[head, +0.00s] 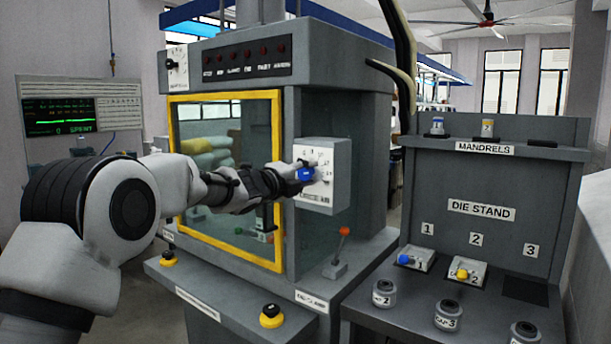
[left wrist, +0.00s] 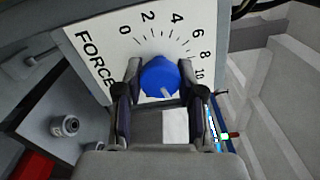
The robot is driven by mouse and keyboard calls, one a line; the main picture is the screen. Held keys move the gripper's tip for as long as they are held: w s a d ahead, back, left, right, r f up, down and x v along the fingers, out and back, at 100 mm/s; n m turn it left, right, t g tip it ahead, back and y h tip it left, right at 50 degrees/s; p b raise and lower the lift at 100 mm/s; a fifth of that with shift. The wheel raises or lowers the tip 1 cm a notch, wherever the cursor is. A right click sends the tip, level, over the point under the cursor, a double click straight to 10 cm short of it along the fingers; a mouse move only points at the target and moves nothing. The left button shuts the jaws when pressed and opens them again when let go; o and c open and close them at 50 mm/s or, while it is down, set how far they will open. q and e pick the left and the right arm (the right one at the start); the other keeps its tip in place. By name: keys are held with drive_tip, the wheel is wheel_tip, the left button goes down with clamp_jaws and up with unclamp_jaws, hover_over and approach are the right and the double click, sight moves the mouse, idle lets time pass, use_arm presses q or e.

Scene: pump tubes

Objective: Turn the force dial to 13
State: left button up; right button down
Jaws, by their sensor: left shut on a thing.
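The force dial is a blue knob (head: 305,174) on the white face of a grey box (head: 341,180) at the right side of the machine. My left gripper (head: 292,177) reaches it from the left. In the left wrist view the blue knob (left wrist: 160,77) sits between the two fingers of my left gripper (left wrist: 160,85), shut on its sides. The white dial plate (left wrist: 105,45) reads FORCE, with numbers 0 to 10 running clockwise over the top. A pale mark shows on the knob's lower side. Numbers past 10 are hidden behind the right finger. My right gripper is not seen.
A yellow-framed window (head: 225,110) is behind my left arm. Below the dial box stands a red-tipped lever (head: 340,245). The die stand (head: 480,180) with several labelled parts is at right.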

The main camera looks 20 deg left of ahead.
use_arm(q)
drive_tip(key=o, duration=1.1)
drive_tip(key=shift+o, duration=0.2)
drive_tip(key=v, duration=1.2)
